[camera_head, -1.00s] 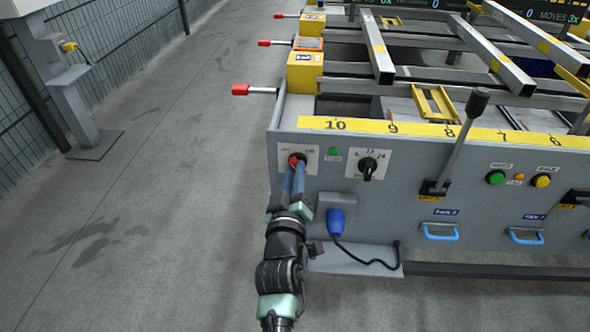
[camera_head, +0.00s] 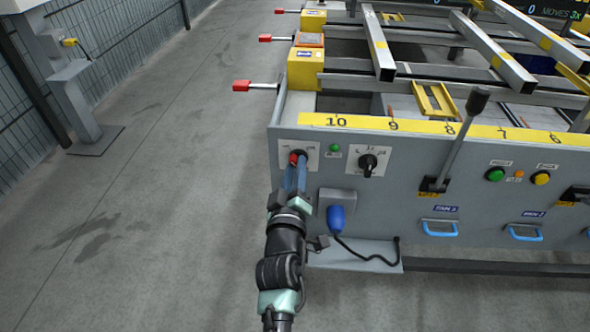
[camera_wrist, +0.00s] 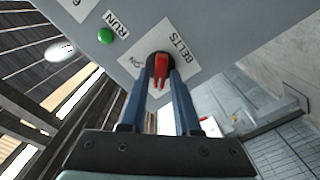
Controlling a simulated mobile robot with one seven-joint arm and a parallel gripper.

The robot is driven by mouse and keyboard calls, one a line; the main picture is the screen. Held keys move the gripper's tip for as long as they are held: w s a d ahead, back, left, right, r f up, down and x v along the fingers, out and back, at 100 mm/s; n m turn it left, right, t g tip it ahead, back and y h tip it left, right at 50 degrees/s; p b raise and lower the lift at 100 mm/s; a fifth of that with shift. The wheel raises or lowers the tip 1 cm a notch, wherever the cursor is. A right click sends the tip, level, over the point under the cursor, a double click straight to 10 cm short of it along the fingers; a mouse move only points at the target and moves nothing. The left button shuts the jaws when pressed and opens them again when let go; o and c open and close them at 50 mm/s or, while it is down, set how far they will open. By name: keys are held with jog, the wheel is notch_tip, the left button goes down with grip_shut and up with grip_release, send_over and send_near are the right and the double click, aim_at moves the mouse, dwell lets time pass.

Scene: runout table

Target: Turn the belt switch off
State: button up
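The belt switch is a red handle on a dark round base, on a white plate marked BELTS and ON. It shows in the wrist view (camera_wrist: 161,66) and at the left end of the grey panel in the head view (camera_head: 294,158). Its handle points toward the bottom of the wrist view. My gripper (camera_wrist: 161,80) has its two blue fingertips on either side of the red handle; in the head view (camera_head: 296,168) it reaches up to the switch from below. The fingers are close to the handle, but whether they press on it is unclear. They partly cover the base.
A green lamp (camera_head: 334,148) and a black rotary knob (camera_head: 368,164) sit right of the switch. A blue plug (camera_head: 336,218) with a black cable hangs below, near my wrist. A tall black-knobbed lever (camera_head: 455,140) stands farther right.

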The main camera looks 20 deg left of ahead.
jog(key=shift+o, duration=0.9)
jog(key=shift+s, duration=0.1)
jog(key=p+v, duration=0.3)
jog(key=v, duration=0.9)
jog(key=shift+s, duration=0.4)
jog(key=shift+d, duration=0.15)
